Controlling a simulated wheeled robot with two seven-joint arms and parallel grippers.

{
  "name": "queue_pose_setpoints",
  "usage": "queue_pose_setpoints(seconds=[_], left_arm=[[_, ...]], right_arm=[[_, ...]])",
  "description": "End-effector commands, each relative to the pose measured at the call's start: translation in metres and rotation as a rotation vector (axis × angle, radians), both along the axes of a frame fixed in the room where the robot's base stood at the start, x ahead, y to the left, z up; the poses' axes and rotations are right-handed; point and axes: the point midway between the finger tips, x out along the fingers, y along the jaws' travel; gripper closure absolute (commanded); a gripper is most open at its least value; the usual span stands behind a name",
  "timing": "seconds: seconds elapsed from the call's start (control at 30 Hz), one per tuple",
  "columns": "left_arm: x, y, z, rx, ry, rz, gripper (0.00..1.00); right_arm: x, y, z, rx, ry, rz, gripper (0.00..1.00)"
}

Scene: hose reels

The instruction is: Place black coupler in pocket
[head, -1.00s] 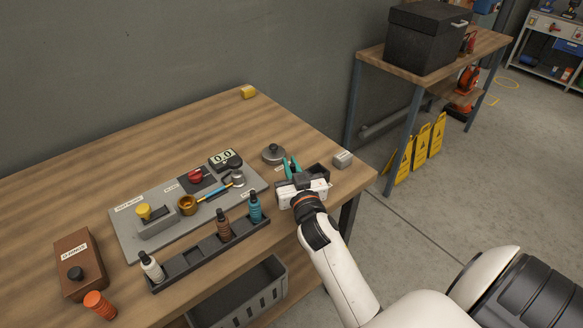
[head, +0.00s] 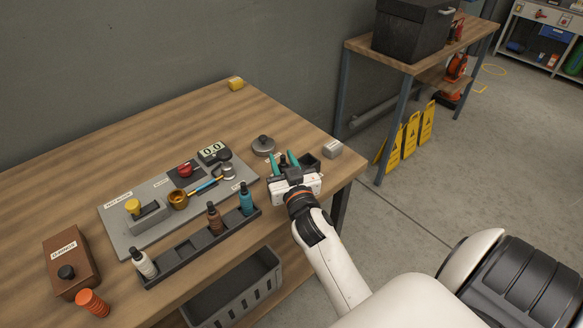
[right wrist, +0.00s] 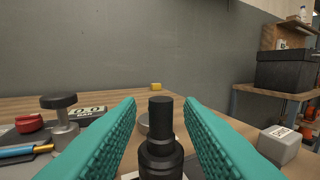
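My right gripper (head: 287,160) is at the right end of the wooden workbench, with two teal fingers. In the right wrist view its fingers (right wrist: 160,104) are apart. A black stepped cylinder, apparently the black coupler (right wrist: 160,140), stands upright between them, with gaps visible on both sides. The head view does not show this cylinder clearly behind the gripper. A small dark open-topped box (head: 309,164) sits just right of the fingers. I cannot tell which recess is the pocket. My left gripper is not in view.
A grey board (head: 125,236) holds a yellow-topped part, a red knob and a 0.0 display. A dark rack (head: 181,262) holds several bottles. A round metal lid (head: 263,146) and grey block (head: 332,149) are close to the gripper. The back of the bench is mostly clear.

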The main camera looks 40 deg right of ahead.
Motion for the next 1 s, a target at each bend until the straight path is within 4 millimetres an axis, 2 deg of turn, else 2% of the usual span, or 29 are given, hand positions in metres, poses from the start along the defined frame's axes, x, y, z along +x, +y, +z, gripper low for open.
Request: queue_pose_setpoints(seconds=[0.3, 0.5, 0.67, 1.0], left_arm=[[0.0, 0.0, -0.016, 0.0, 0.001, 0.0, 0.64], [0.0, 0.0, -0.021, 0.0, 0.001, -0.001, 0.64], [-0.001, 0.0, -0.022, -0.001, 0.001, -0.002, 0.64], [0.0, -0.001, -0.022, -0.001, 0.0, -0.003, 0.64]], right_arm=[[-0.067, 0.022, -0.007, 0.003, 0.003, -0.001, 0.67], [-0.093, 0.03, -0.006, 0.002, 0.0, 0.0, 0.67], [-0.1, 0.032, -0.004, 0.001, 0.0, 0.0, 0.67], [-0.1, 0.032, -0.004, 0.0, -0.001, 0.0, 0.67]])
